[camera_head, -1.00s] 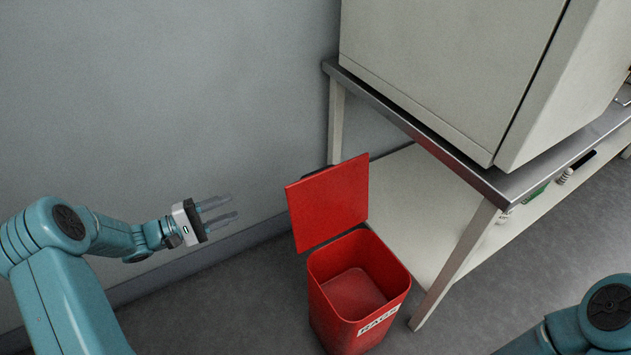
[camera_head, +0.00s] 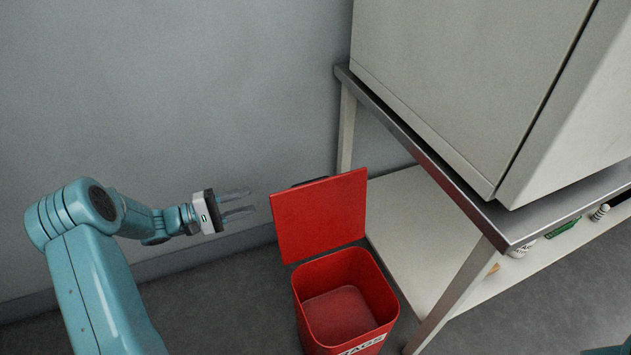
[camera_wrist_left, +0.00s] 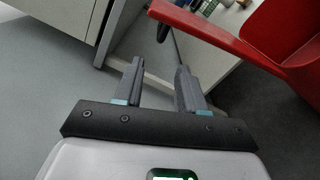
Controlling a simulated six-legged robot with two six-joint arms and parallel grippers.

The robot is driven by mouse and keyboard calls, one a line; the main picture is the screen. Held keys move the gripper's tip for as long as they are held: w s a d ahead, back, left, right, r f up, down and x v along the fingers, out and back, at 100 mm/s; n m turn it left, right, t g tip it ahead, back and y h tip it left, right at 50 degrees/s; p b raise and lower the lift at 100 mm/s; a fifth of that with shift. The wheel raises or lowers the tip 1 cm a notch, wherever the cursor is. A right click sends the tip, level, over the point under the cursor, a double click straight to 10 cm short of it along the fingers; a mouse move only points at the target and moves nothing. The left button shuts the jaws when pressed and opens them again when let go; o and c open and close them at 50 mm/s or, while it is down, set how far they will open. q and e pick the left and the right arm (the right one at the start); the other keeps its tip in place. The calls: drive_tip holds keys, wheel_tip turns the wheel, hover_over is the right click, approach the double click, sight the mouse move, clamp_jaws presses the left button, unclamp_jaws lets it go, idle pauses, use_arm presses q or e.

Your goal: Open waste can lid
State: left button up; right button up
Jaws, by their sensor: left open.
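The red waste can (camera_head: 378,318) stands on the floor, and its inside looks empty. Its red lid (camera_head: 320,215) is raised up at the back of the can, so the opening is uncovered. My left gripper (camera_head: 245,202) is open and empty, just left of the raised lid and apart from it. In the left wrist view, the two fingers (camera_wrist_left: 158,85) are spread with nothing between them, and red parts of the can (camera_wrist_left: 283,35) show at the upper right. My right gripper is out of view.
A metal-topped table (camera_head: 450,195) with a large grey cabinet (camera_head: 450,80) on it stands to the right of the can. Its lower shelf (camera_head: 415,225) holds small items, including a green one (camera_head: 562,228). A grey wall (camera_head: 170,90) runs behind. Floor left of the can is clear.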

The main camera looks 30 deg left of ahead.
use_arm(q)
drive_tip(key=b+x, duration=0.3)
drive_tip(key=x, duration=1.3)
drive_tip(key=shift+w, duration=0.1)
clamp_jaws()
